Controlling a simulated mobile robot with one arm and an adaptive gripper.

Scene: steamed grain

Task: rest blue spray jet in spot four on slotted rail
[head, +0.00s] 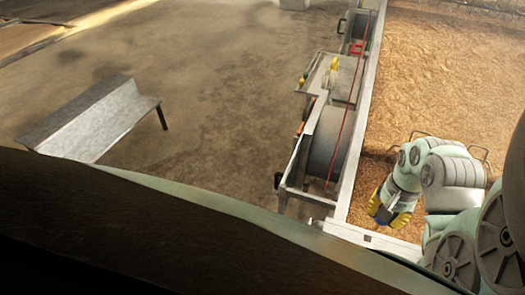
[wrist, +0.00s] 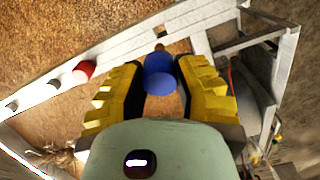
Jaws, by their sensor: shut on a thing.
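My gripper (wrist: 158,66) has yellow and black fingers and is shut on the blue spray jet (wrist: 160,80). The jet lies between the fingers, with a small brownish tip at its far end. In the head view my gripper (head: 393,211) hangs over the grain near the white ledge, and a bit of the blue jet (head: 384,215) shows. The slotted rail (wrist: 118,57) is the pale strip running across the wrist view beyond the jet. A red and white piece (wrist: 84,72) sits on it to the left. The jet appears apart from the rail, but the gap is unclear.
Dark marks (wrist: 53,83) show along the rail. A white corner ledge (head: 345,232) borders the grain bed (head: 425,75). A metal frame with a grey drum (head: 325,145) and a red line stands left of the bed. A grey bench (head: 90,115) stands farther left on open floor.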

